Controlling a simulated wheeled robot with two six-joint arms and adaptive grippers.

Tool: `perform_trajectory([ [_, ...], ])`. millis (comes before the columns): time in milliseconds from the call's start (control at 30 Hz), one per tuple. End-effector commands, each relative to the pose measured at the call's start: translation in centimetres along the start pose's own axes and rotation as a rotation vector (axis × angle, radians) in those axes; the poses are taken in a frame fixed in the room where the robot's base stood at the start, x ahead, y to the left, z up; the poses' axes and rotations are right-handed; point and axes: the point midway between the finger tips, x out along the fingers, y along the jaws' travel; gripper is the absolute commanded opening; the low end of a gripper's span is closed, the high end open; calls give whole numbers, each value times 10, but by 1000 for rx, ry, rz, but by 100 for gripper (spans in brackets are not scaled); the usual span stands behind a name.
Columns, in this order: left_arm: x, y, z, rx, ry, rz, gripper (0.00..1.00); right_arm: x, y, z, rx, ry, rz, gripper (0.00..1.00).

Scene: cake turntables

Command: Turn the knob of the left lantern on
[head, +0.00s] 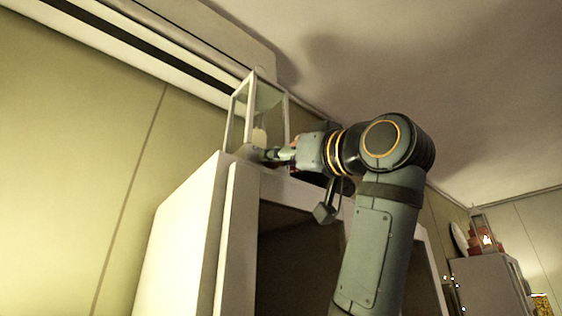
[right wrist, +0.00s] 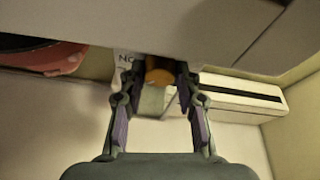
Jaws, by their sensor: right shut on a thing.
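The left lantern (head: 236,112), a pale frame with clear panes, stands upright on top of a white cabinet. A pale candle (head: 259,137) shows inside it, with no flame that I can see. My right gripper (head: 268,155) is at the lantern's base. In the right wrist view my right gripper (right wrist: 152,78) is shut on the orange-brown knob (right wrist: 159,72), which sits between its fingertips beneath the pale lantern base (right wrist: 160,30). In the head view the knob is hidden by the fingers. My left gripper is out of view.
The white cabinet (head: 183,235) has an open dark front. Another lantern with a glowing light (head: 486,239) stands far right on a lower cabinet (head: 480,280). A reddish round thing (right wrist: 45,60) shows at left in the wrist view. A pale label with letters (right wrist: 126,60) is beside the knob.

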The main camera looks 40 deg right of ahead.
Motion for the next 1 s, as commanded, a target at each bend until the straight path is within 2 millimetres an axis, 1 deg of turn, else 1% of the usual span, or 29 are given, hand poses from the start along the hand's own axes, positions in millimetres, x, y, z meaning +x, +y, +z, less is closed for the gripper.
perform_trajectory([
  [33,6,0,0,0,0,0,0,-1,-2,2,34,-1,12,1],
  [200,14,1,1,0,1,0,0,-1,-2,2,171,-9,66,1],
  [500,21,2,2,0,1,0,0,0,-3,0,385,-21,149,1],
  [700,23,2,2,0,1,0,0,0,-3,-1,483,-27,188,1],
  [1000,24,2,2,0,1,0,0,1,-3,-2,550,-30,216,1],
])
